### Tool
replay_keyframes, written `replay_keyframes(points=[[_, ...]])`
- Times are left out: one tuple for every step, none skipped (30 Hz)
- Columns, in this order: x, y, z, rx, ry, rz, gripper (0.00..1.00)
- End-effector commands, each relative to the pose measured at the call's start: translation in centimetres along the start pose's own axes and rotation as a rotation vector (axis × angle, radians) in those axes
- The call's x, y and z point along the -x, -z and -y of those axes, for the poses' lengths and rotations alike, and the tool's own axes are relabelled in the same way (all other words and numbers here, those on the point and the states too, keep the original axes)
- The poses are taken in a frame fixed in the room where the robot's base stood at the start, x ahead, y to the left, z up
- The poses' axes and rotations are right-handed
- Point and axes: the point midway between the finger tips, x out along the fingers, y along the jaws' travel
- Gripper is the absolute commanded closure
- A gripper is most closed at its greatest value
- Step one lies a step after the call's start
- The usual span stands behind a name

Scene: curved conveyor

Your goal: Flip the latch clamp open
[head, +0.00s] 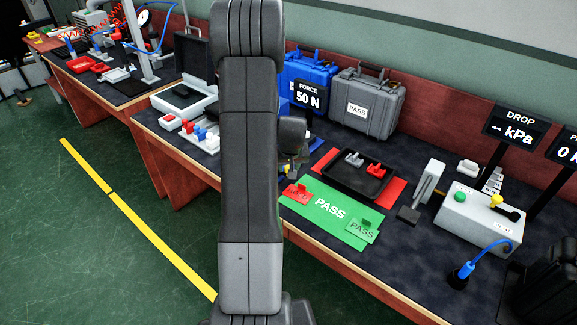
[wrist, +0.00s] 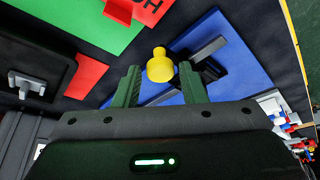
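The latch clamp shows in the wrist view as a dark lever mechanism (wrist: 205,68) on a blue plate (wrist: 232,80). Its yellow knob (wrist: 160,66) is between my gripper's fingertips in the picture. My gripper (wrist: 159,72) is open, with a finger on either side of the knob and visible gaps. I cannot tell whether the knob is level with the tips or a little beyond them. In the head view my arm hides most of the clamp, and only a small yellow spot (head: 285,169) shows beside it.
A green PASS mat (head: 325,208) with red pads and a black tray (head: 350,172) lies close by. Behind stand a blue case (head: 318,75), a grey case (head: 372,108) and a force display (head: 308,96). A white valve box (head: 478,218) stands farther right.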

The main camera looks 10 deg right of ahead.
Motion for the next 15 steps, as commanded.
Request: replay_keyframes(points=[[0.0,0.0,0.0,0.0,0.0,0.0,0.52],[0.0,0.0,0.0,-0.001,0.0,0.0,0.52],[0.0,0.0,0.0,-0.001,0.0,0.0,0.52],[0.0,0.0,0.0,-0.001,0.0,0.0,0.52],[0.0,0.0,0.0,-0.001,0.0,0.0,0.52],[0.0,0.0,0.0,-0.001,0.0,0.0,0.52],[0.0,0.0,0.0,-0.001,0.0,0.0,0.52],[0.0,0.0,0.0,-0.001,0.0,0.0,0.52],[0.1,0.0,0.0,-0.001,0.0,0.0,0.52],[0.1,0.0,0.0,-0.001,0.0,0.0,0.52],[0.2,0.0,0.0,-0.001,0.0,-0.001,0.52],[0.4,0.0,0.0,-0.001,0.0,-0.001,0.52],[0.6,0.1,0.0,-0.001,0.0,-0.002,0.52],[0.9,0.1,0.0,-0.001,0.0,-0.002,0.52],[1.3,0.1,0.0,-0.001,-0.001,-0.003,0.52]])
